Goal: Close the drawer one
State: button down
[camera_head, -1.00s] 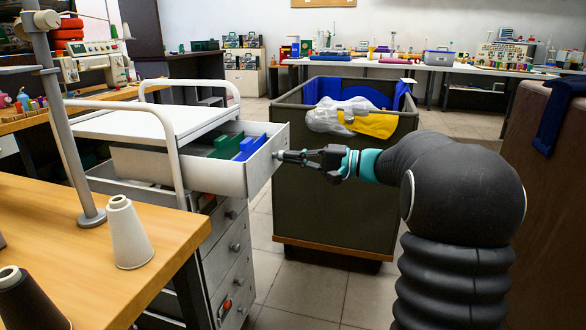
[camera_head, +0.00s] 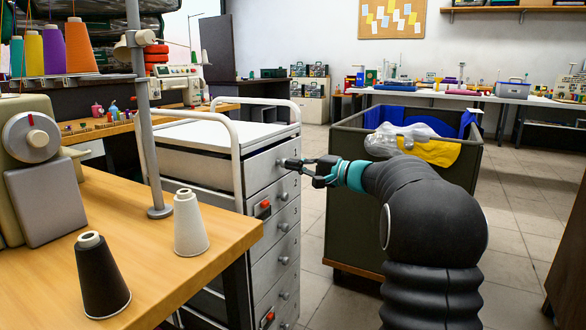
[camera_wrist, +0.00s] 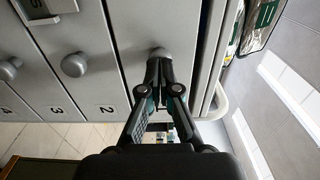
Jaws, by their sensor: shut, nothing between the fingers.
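The grey top drawer (camera_head: 262,172) of the white drawer cabinet is in the head view, its front looking flush with the drawer fronts below. In the wrist view the top drawer front (camera_wrist: 182,30) is beside the drawer labelled 2, and its round knob (camera_wrist: 158,53) is right at my fingertips. My gripper (camera_head: 287,164) is shut and empty, its tips at the knob; it also shows in the wrist view (camera_wrist: 159,68). Whether the tips touch the knob or the drawer front is hard to tell.
A wooden table (camera_head: 150,225) with a white cone (camera_head: 190,225) and a black cone (camera_head: 101,278) stands at left. A dark green bin (camera_head: 352,220) with blue and yellow cloth and a clear bag stands behind my arm. Tiled floor (camera_head: 515,240) is free at right.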

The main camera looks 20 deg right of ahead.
jog(key=shift+a, duration=0.2)
jog(key=b+v, duration=0.1)
jog(key=v, duration=1.3)
jog(key=shift+d, duration=0.25)
